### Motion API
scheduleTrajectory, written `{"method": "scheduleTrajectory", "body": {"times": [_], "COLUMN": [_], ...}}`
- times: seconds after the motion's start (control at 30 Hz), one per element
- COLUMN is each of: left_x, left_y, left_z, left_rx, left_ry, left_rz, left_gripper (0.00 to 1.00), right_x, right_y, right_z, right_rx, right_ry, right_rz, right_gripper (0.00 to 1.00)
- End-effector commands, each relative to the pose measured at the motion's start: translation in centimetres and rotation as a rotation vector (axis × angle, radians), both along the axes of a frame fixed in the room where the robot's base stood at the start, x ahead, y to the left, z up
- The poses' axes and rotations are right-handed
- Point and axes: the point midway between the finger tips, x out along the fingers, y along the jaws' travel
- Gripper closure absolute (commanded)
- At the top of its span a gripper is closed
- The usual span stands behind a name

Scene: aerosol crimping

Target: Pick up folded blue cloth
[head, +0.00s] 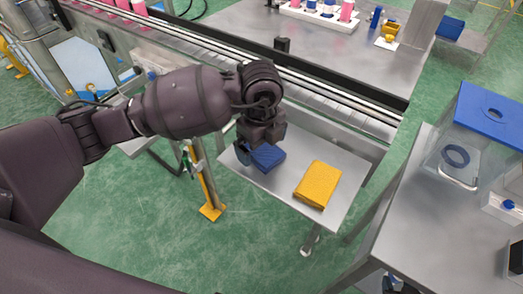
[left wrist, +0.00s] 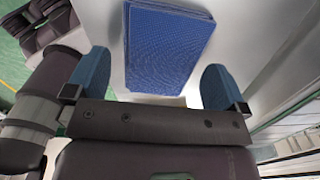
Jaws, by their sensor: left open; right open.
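The folded blue cloth (head: 268,158) lies flat on a small metal side table (head: 340,160). My left gripper (head: 257,147) is over the cloth's far left part and hides some of it. In the left wrist view the cloth (left wrist: 168,48) is a neat layered rectangle just beyond the open fingers. My left gripper (left wrist: 154,85) has blue finger pads, one on each side of the cloth's near end, with nothing held between them. Whether the pads touch the cloth cannot be told. My right gripper is not seen.
A folded yellow cloth (head: 318,184) lies to the right of the blue one on the same table. A conveyor (head: 330,85) runs behind. A yellow post (head: 207,190) stands at the left. A metal workbench (head: 420,220) with a blue-lidded box (head: 490,115) is at the right.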

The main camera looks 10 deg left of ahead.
Motion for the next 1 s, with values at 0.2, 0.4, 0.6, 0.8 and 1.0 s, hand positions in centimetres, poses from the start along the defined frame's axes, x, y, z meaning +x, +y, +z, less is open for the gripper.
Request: {"method": "scheduleTrajectory", "body": {"times": [0.2,0.4,0.6,0.8,1.0], "left_x": [0.0,0.0,0.0,0.0,0.1], "left_y": [0.0,0.0,0.0,0.0,0.0], "left_z": [-1.2,-1.1,-1.1,-1.1,-0.1], "left_rx": [-0.001,-0.001,-0.001,-0.001,-0.001], "left_ry": [-0.001,-0.001,-0.001,-0.001,-0.003], "left_rz": [0.001,0.001,0.001,0.001,0.000], "left_gripper": [0.00,0.12,0.43,0.49,0.49], "right_x": [0.1,0.2,0.1,0.1,0.1], "right_y": [0.0,0.1,0.1,0.0,0.0], "right_z": [0.1,0.3,0.3,0.1,0.1], "right_rx": [0.000,0.000,0.000,0.000,0.001], "right_ry": [-0.003,-0.008,-0.008,-0.003,-0.002], "right_rz": [0.000,0.001,0.001,0.000,0.000], "right_gripper": [0.57,0.57,0.57,0.57,0.57]}}
